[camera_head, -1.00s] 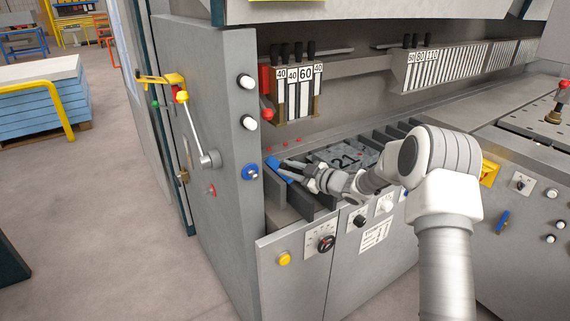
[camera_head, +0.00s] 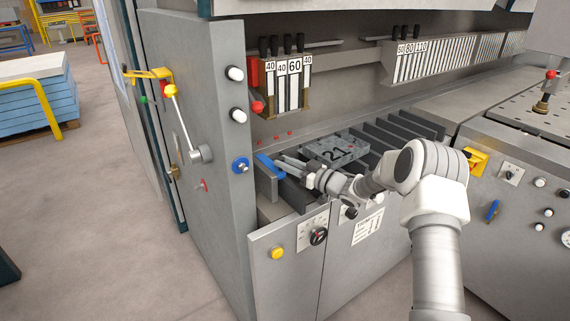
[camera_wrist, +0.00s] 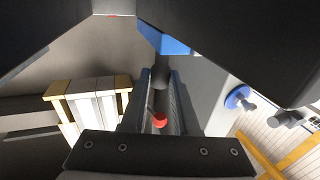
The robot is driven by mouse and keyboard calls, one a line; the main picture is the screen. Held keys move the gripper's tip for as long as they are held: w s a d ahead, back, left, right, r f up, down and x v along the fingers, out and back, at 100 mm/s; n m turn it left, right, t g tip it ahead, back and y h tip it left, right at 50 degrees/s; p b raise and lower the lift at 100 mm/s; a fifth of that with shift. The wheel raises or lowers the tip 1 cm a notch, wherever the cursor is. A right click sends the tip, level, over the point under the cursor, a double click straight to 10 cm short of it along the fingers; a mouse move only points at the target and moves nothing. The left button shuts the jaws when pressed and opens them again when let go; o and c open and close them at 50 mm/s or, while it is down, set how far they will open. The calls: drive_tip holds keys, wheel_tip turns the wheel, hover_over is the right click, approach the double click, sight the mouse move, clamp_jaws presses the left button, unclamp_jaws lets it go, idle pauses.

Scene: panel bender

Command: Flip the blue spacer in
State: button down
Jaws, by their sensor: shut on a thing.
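The blue spacer (camera_head: 268,166) is a small blue bar at the left end of the row of dark plates in the machine's front recess. It looks tilted, and a dark plate shows just under it. My gripper (camera_head: 282,160) reaches in from the right with its fingers at the spacer's right side, shut on it. In the wrist view, a blue piece (camera_wrist: 168,40) shows beyond the fingers, partly covered by dark shapes. The exact contact between fingers and spacer is hidden.
Several dark plates (camera_head: 385,141) and a grey block marked 21 (camera_head: 338,150) lie right of the spacer. A side panel with a blue knob (camera_head: 240,165) stands close on the left. Numbered tools (camera_head: 288,83) hang above. Open floor (camera_head: 90,220) is at the left.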

idle(0.3)
drive_tip(key=c, duration=0.9)
unclamp_jaws()
drive_tip(key=shift+c, duration=0.2)
drive_tip(key=v, duration=1.7)
drive_tip(key=shift+d, duration=0.25)
